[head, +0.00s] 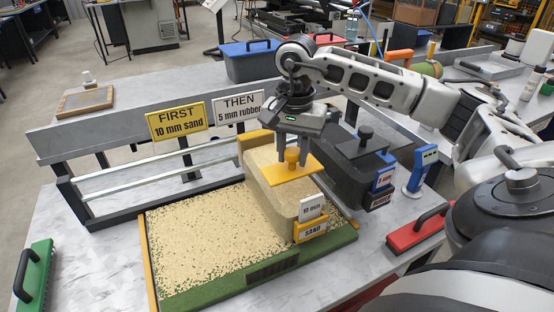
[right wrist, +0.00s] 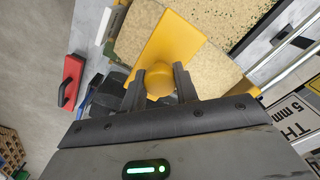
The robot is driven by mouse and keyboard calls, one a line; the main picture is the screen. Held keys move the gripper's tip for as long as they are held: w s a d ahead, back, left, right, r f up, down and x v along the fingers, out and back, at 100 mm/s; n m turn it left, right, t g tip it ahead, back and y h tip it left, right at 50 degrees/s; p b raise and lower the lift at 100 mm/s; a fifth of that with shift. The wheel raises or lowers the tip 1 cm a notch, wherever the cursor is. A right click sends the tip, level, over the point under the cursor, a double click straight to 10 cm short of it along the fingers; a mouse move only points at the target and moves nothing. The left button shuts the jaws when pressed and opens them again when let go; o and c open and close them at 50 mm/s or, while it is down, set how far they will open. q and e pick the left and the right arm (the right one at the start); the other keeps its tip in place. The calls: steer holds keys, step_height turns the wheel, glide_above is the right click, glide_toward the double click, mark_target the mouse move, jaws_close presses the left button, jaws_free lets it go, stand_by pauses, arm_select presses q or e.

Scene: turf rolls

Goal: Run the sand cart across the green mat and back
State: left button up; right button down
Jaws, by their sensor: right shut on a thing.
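The sand cart (head: 277,207), tan with a yellow back and a SAND label, stands at the right end of the green mat (head: 330,246). Pale sand covers most of the mat to its left, with green specks showing through. My right gripper (head: 291,150) is above the cart, shut on its yellow knob (head: 292,160). The knob also shows between the fingers in the right wrist view (right wrist: 159,82). The cart hides the mat beneath it. My left gripper is not in view.
A dark rubber cart (head: 345,158) stands just right of the sand cart. Signs reading FIRST 10 mm sand (head: 177,121) and THEN 5 mm rubber (head: 238,107) stand behind a rail.

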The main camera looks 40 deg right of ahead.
mark_target(316, 160)
steer(key=d, duration=0.2)
steer(key=s+d+b, duration=0.1)
steer(key=d, duration=0.1)
steer(key=shift+s+d+f, duration=0.1)
steer(key=shift+s+d, duration=0.1)
steer(key=shift+d, duration=0.05)
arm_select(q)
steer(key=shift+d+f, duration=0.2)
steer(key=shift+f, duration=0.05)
arm_select(e)
steer(key=shift+s+d+r, duration=0.15)
steer(key=shift+d+r, duration=0.05)
steer(key=shift+d, duration=0.35)
steer(key=c, duration=1.1)
jaws_free()
steer(key=shift+d, duration=0.1)
steer(key=shift+o, duration=0.2)
steer(key=shift+s, duration=0.1)
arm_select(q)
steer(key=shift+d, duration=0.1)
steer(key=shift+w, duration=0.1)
